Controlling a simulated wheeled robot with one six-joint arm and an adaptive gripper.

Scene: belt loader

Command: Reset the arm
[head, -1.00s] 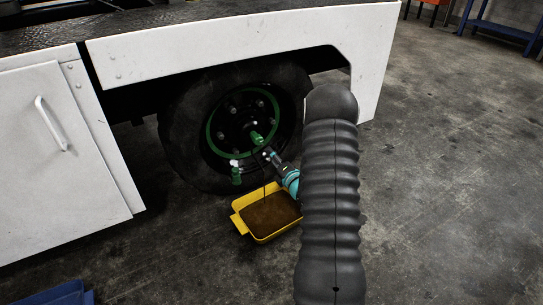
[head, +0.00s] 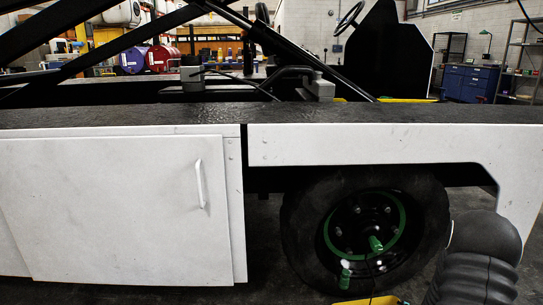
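My arm shows at the lower right of the head view as a dark ribbed sleeve in front of the wheel (head: 300,225). My gripper is not in view; it is below the picture's edge or hidden by the arm. The wheel has a green ring and a green fitting (head: 376,243) at its hub. A second green piece (head: 345,274) is at the lower part of the wheel. A thin dark line hangs from the hub. Only the top edge of a yellow tray (head: 368,301) shows at the bottom.
The white loader body (head: 370,145) with a closed cabinet door (head: 110,210) and its handle (head: 200,185) fills the middle. Dark boom bars and a steering wheel (head: 350,17) rise above the deck. Blue cabinets (head: 470,82) and shelving stand at the back right.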

